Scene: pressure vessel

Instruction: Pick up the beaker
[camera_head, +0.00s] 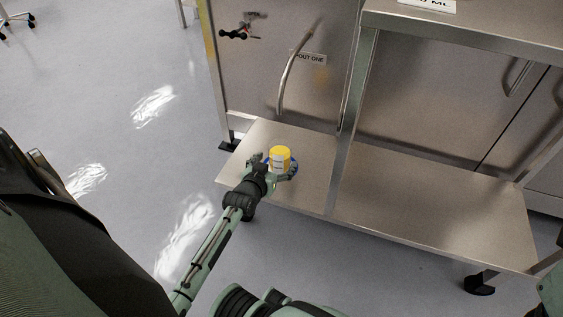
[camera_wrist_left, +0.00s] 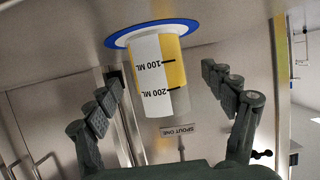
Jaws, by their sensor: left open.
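The beaker (camera_head: 280,155) holds yellow contents and stands upright on the low metal shelf (camera_head: 310,178). In the left wrist view the beaker (camera_wrist_left: 172,75) appears upside down, with a white label marked 100 ML and 200 ML and a blue rim at its base. My left gripper (camera_head: 273,168) is at the beaker on its near side. The left wrist view shows the gripper (camera_wrist_left: 160,80) open, with one finger on each side of the beaker and visible gaps between. My right gripper is not in view.
A steel cabinet (camera_head: 320,95) with a curved handle (camera_head: 292,75), a valve (camera_head: 242,30) and a SPOUT ONE label (camera_head: 309,57) rises behind the shelf. A metal post (camera_head: 348,120) stands right of the beaker. The shelf beyond it is clear.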

